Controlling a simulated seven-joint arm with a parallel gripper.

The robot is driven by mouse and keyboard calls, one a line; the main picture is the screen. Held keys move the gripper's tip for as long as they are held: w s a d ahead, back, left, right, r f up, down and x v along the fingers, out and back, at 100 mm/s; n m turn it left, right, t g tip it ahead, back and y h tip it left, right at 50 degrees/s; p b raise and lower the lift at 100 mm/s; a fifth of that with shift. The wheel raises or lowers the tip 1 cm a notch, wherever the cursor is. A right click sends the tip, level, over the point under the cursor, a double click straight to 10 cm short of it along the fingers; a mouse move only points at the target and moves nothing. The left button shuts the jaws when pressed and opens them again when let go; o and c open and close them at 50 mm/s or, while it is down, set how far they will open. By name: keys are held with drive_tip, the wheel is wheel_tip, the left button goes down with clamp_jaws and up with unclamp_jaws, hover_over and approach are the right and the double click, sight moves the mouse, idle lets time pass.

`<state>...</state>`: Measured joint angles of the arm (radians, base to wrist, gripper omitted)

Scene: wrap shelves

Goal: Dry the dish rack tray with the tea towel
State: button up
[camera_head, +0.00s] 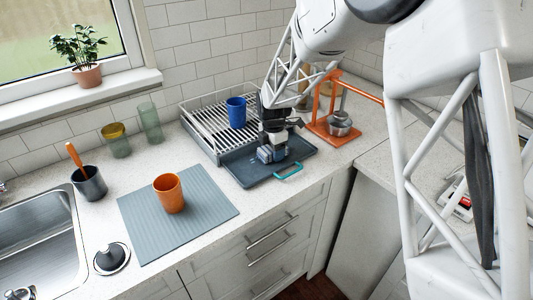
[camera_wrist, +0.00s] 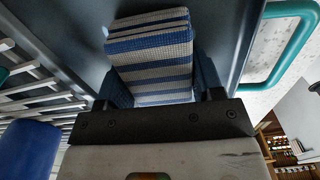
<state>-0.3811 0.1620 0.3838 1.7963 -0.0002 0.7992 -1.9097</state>
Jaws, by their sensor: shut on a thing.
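The tea towel (camera_wrist: 150,55) is a folded cloth with blue and pale stripes. My gripper (camera_wrist: 155,88) is shut on it in the wrist view. In the head view my gripper (camera_head: 268,152) is over the dark blue-grey dish rack tray (camera_head: 243,172), with a little of the towel showing under it. The tray also shows in the wrist view (camera_wrist: 85,38) behind the towel. The towel is at or just above the tray's surface; I cannot tell whether it touches. A few pale spots show on the tray near the gripper.
A wire dish rack (camera_head: 207,122) with a blue cup (camera_head: 236,112) stands behind the tray. A teal handle (camera_head: 289,171) sits at the tray's front right. An orange stand (camera_head: 328,128) with a metal pot (camera_head: 340,124) is to the right. An orange cup (camera_head: 169,194) stands on a grey mat (camera_head: 205,200).

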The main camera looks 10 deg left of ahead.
drive_tip(key=shift+w+d+f, duration=0.15)
drive_tip(key=shift+w+d, duration=0.7)
drive_tip(key=shift+d, duration=0.05)
drive_tip(key=shift+w+d, duration=0.25)
drive_tip(key=shift+w, duration=0.05)
drive_tip(key=shift+w+d, duration=1.05)
wheel_tip(320, 180, up, 9)
drive_tip(key=shift+w+a+f, duration=0.1)
drive_tip(key=shift+a+f, duration=0.05)
drive_tip(key=shift+f, duration=0.3)
